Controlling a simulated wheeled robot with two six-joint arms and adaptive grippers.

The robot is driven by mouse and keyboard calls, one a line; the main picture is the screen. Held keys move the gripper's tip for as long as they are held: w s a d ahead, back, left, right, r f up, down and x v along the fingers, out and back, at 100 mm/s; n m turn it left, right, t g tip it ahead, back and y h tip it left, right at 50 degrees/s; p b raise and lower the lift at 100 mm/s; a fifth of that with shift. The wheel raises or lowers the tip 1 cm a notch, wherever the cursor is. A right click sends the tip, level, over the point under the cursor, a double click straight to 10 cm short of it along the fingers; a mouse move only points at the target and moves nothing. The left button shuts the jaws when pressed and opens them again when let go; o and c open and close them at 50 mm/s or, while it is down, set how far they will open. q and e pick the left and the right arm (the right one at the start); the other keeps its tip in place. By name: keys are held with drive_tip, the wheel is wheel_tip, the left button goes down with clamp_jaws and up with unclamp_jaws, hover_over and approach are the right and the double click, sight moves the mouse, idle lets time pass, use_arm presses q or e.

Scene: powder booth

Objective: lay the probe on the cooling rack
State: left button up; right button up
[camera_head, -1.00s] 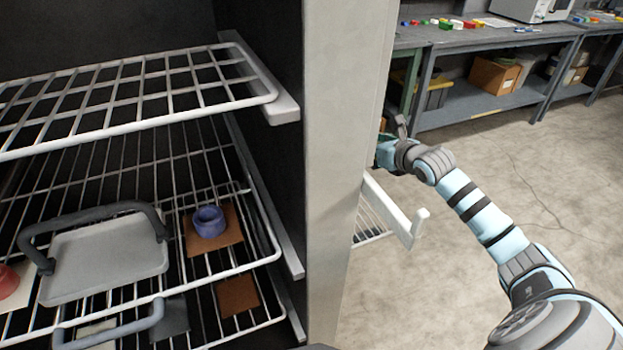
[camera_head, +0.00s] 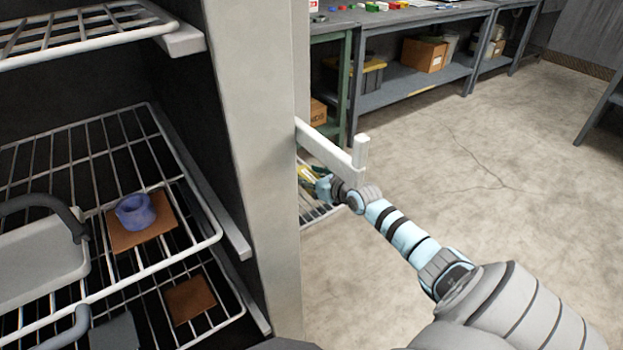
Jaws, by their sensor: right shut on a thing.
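My right gripper (camera_head: 314,184) reaches in from the right to just beyond the pale cabinet post. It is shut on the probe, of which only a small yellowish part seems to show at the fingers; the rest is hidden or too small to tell. The cooling rack (camera_head: 318,212) seems to be the wire shelf with a white side rail (camera_head: 332,150), partly hidden behind the post. The gripper is at this rack, below the rail in the picture; whether the probe touches the wires I cannot tell. My left gripper is out of view.
The pale post (camera_head: 255,170) stands between the rack and a dark cabinet with wire shelves (camera_head: 85,145). Inside are a blue ring-shaped cup (camera_head: 135,212) on a brown tile and a grey tray (camera_head: 40,265). Workbenches line the back; the floor at right is clear.

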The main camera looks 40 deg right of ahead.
drive_tip(key=o, duration=1.3)
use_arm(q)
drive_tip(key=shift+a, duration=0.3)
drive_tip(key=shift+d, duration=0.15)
